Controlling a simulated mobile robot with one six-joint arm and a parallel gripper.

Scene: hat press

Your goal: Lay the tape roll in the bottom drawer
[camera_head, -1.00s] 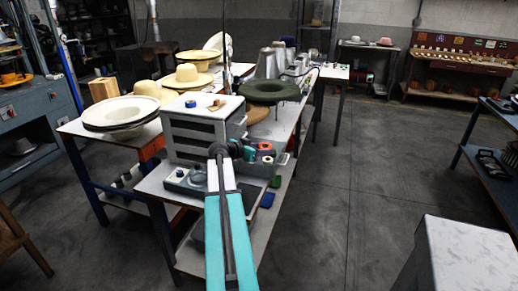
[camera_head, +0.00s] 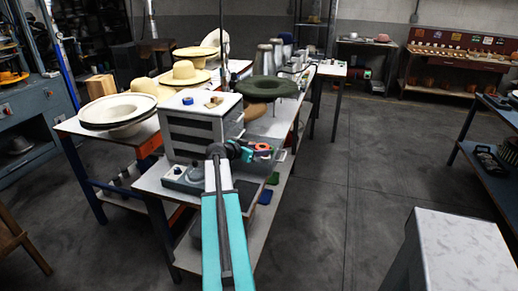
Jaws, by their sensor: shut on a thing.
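The tape roll (camera_head: 262,147) looks like a small orange ring with a dark centre at the tip of my gripper (camera_head: 250,151). My gripper is shut on it, at the right side of the grey drawer cabinet (camera_head: 195,128). The cabinet stands on the workbench. A grey tray-like part, which looks like the pulled-out bottom drawer (camera_head: 249,185), shows low behind my arm. My arm hides much of it, and I cannot see its inside clearly. The roll appears above it and not resting in it.
A blue roll (camera_head: 188,101) and tan pieces lie on the cabinet top. A grey device with knobs (camera_head: 185,177) stands in front of the cabinet. A green hat (camera_head: 266,88) is behind it, and pale hats (camera_head: 118,112) are at left.

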